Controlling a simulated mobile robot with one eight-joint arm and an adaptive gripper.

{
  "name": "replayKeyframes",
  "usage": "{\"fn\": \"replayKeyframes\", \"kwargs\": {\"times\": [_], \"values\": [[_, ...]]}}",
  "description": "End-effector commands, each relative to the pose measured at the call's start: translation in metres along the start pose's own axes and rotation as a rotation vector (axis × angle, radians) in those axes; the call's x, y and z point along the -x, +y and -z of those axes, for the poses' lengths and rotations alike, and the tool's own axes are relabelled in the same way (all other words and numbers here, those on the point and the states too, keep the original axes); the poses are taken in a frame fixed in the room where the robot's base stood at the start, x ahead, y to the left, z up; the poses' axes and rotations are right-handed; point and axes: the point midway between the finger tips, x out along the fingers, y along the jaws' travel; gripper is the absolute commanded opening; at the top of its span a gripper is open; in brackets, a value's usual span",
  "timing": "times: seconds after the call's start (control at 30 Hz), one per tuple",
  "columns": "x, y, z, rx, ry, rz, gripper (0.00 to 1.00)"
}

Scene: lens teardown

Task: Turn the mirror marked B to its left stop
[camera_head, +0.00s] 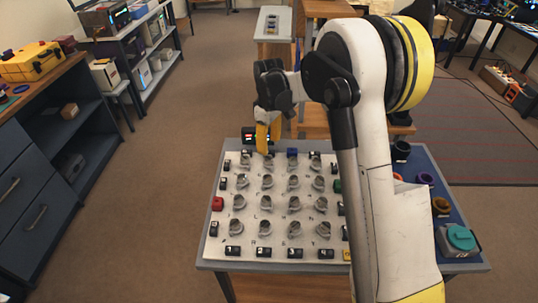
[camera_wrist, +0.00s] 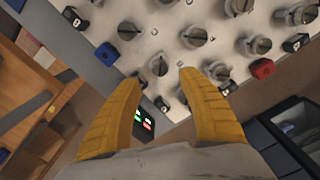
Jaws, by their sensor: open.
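Several grey round mirrors on mounts stand in rows on a white board (camera_head: 216,245). Their letter marks are too small to read, so I cannot tell which is B. My gripper (camera_head: 266,150) is open above the board's back left part, with yellow fingers pointing down. In the wrist view its two fingertips (camera_wrist: 160,77) are wide apart and empty. The back left mirror (camera_wrist: 158,65) shows between and just beyond the tips; it also shows in the head view (camera_head: 245,163). I see no contact with it. Another mirror (camera_wrist: 216,71) is just right of the right fingertip.
A red block (camera_head: 217,204) and black blocks line the board's left edge; a blue block (camera_head: 292,152) is at the back. A small lit display (camera_wrist: 142,124) is beyond the back edge. Cups and a teal box (camera_head: 459,239) stand on the right. My arm hides part of the board's right side.

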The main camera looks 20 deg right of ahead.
Motion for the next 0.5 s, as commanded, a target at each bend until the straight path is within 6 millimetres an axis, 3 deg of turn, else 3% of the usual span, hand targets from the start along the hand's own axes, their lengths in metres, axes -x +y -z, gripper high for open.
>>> {"fn": "replayKeyframes", "kwargs": {"times": [0.2, 0.5], "values": [[0.037, 0.0, 0.0, 0.0, 0.0, 0.0, 0.48], [0.047, 0.0, 0.0, 0.0, 0.0, 0.0, 0.48]]}}
